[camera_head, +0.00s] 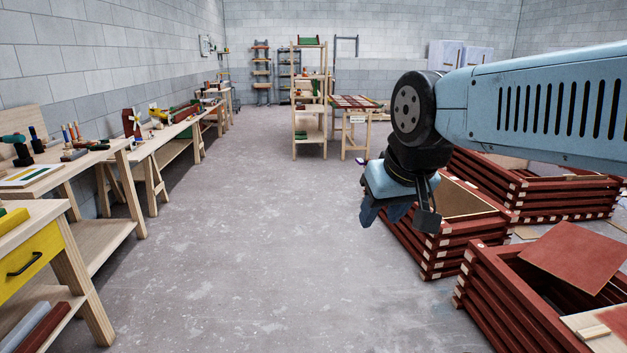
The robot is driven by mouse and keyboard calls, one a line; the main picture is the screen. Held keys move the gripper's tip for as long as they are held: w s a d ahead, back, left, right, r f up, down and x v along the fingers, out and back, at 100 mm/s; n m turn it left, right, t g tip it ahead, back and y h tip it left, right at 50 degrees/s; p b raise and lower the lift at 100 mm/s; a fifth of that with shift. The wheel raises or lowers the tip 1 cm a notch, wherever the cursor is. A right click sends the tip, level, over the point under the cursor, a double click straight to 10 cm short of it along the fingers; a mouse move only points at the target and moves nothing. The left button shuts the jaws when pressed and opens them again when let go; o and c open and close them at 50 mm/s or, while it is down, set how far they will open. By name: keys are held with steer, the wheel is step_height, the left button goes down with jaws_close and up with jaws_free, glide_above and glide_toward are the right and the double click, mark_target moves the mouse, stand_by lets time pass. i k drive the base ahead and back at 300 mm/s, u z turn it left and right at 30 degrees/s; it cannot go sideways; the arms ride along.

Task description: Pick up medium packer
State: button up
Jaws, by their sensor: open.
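My gripper (400,216) hangs at the end of my light blue arm, right of the middle, with its fingers pointing down. It is open, and I see nothing between its fingers. It appears in front of a dark red slatted crate (452,238). I cannot make out a medium packer for certain. A small pale wooden block (594,332) lies on a light board at the lower right. Small pieces on the left benches are too small to identify.
Wooden workbenches (120,155) with tools line the left wall. A yellow drawer (32,262) is in the nearest bench. A red crate (510,300) with a tilted red panel (575,257) stands at the lower right. A shelf rack (309,110) stands behind. The middle floor is clear.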

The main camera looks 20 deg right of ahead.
mark_target(594, 331)
steer(key=i, duration=2.5)
steer(key=z, duration=1.25)
steer(key=i, duration=0.2)
steer(key=z, duration=3.2)
steer(key=i, duration=0.4)
steer(key=z, duration=0.5)
